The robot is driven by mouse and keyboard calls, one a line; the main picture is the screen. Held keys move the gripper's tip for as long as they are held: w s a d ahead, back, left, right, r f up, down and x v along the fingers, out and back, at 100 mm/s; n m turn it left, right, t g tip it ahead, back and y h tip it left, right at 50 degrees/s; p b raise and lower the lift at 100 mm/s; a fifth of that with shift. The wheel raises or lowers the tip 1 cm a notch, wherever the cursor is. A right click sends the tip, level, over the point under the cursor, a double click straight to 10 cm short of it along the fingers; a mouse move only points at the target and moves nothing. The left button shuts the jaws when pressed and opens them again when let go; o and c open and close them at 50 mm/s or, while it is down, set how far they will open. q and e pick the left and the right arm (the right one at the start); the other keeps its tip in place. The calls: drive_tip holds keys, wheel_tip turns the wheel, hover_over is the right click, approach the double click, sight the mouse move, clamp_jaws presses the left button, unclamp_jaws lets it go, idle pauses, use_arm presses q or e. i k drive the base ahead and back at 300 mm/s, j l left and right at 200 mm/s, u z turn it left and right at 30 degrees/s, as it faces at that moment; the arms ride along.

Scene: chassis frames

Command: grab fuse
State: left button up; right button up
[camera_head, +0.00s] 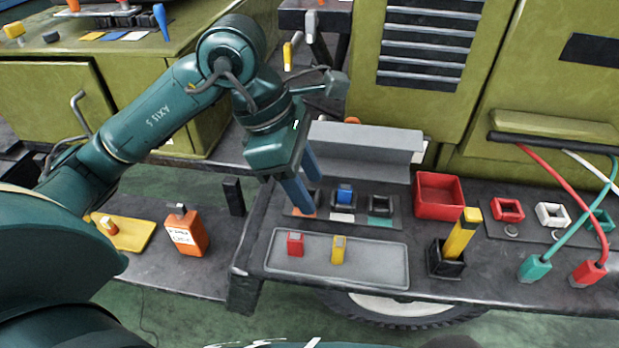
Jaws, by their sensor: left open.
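A red fuse (295,244) and a yellow fuse (338,249) stand apart in a shallow grey tray (380,269) on the dark bench. A blue fuse (345,194) sits in the middle slot of a dark holder panel (393,222) behind the tray. My left gripper (309,198) points down with its blue fingers apart, over the left end of the panel. It is left of the blue fuse and behind the red one. Its fingers partly hide the left slot, and I cannot tell whether they touch the panel. My right gripper is out of view.
Red and teal cable plugs (588,273) lie at the far right.

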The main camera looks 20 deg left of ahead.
sight(344, 195)
drive_tip(key=k, duration=1)
